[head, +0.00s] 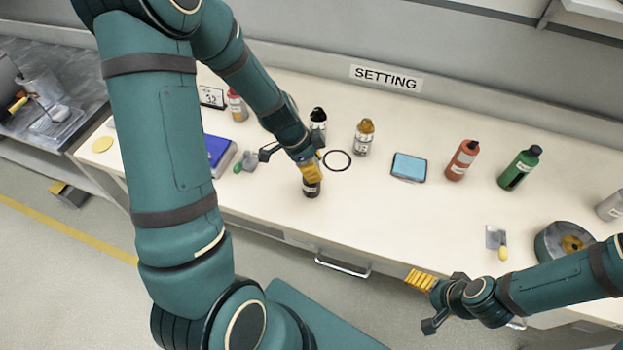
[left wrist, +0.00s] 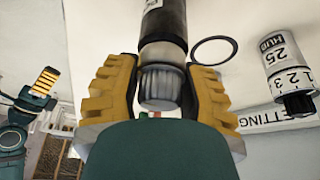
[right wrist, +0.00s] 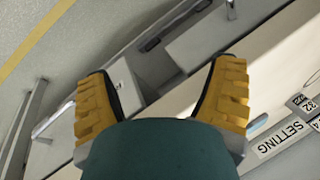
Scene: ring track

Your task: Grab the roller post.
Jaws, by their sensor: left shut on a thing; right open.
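The roller post (head: 311,188), a dark cylinder, is at my left gripper (head: 310,172) near the front of the bench. In the left wrist view the post (left wrist: 162,85) shows a pale collar and a grey ribbed top between the two yellow fingers, which are shut on it. I cannot tell whether its base touches the bench. A black ring outline (head: 337,160) lies on the bench just right of and behind it. My right gripper (head: 425,303) is open and empty in front of the bench edge; its spread fingers show in the right wrist view (right wrist: 165,80).
A black-capped white cylinder (head: 318,119) and a gold-capped bottle (head: 364,137) stand behind the post. A blue pad (head: 409,167), a red bottle (head: 462,160), a green bottle (head: 520,168) and a grey reel (head: 548,246) are to the right.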

